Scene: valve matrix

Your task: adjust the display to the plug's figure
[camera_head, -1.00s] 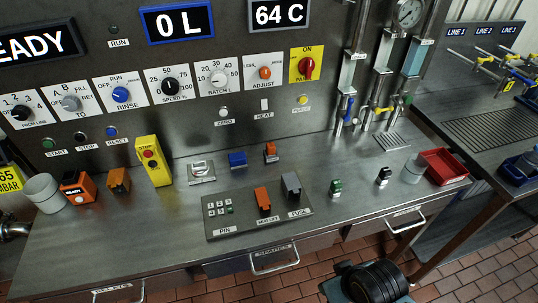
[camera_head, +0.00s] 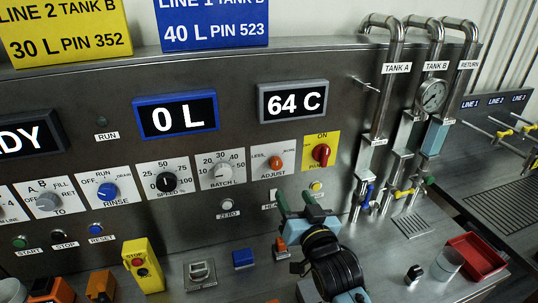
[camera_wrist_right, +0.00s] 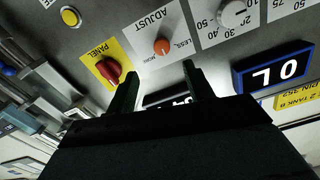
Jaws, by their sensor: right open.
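The display (camera_head: 291,101) is a grey-framed screen on the panel reading 64 C. Below it is the ADJUST plate with an orange knob (camera_head: 276,162), marked LESS and MORE. My right gripper (camera_head: 295,203) is open and empty, just below this knob and apart from it. In the right wrist view the knob (camera_wrist_right: 162,47) shows beyond and between the two fingertips (camera_wrist_right: 158,80). A small orange block (camera_head: 281,246) stands on the bench left of my arm; I cannot tell whether it is the plug, and no figure on it is readable. My left gripper is out of view.
The red PANEL switch (camera_head: 321,153) on a yellow plate sits close to the right of the ADJUST knob. The white BATCH L knob (camera_head: 222,170) is to its left. Pipes with valves (camera_head: 400,150) rise farther right. A red tray (camera_head: 476,257) stands on the bench at right.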

